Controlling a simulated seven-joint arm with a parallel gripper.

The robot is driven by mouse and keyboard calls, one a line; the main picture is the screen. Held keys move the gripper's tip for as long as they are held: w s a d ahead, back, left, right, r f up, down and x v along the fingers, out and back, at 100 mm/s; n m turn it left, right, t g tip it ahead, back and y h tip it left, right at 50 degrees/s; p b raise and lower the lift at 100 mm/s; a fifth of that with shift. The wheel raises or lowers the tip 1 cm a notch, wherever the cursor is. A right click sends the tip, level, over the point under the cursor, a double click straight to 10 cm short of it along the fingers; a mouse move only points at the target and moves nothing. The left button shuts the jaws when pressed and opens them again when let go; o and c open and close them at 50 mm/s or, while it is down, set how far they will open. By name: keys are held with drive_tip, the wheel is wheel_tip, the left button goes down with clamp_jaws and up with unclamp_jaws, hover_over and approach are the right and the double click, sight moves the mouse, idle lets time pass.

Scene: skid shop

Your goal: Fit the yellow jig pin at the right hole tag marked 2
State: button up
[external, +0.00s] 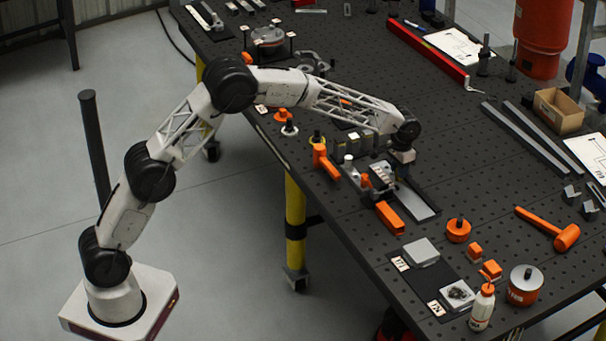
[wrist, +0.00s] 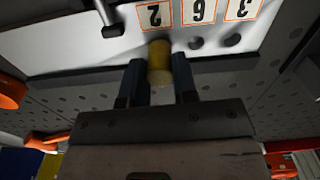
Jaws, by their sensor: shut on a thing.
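The yellow jig pin (wrist: 159,62) sits between the fingers of my gripper (wrist: 158,80) in the wrist view, and the gripper is shut on it. A pale plate (wrist: 80,55) carries orange-edged tags, upside down in this view: the tag marked 2 (wrist: 154,14), one marked 6 (wrist: 199,10) and one marked 3 (wrist: 243,8). The pin's far end is just below tag 2. Dark holes (wrist: 195,43) show under the other tags. The pin covers the spot under tag 2, and I cannot tell whether it is in a hole. In the external view my gripper (external: 404,160) is low over the fixtures.
An orange block (external: 390,218) and an orange-handled tool (external: 325,162) stand close to my gripper on the perforated black table (external: 470,190). Several knobbed pieces (external: 289,129) stand at the left edge. A round orange piece (external: 458,231) stands to the right.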

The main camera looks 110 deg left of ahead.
drive_tip(key=o, duration=1.2)
drive_tip(key=shift+r, duration=0.25)
drive_tip(key=shift+r, duration=1.3)
drive_tip(key=shift+r, duration=0.15)
drive_tip(key=shift+r, duration=1.85)
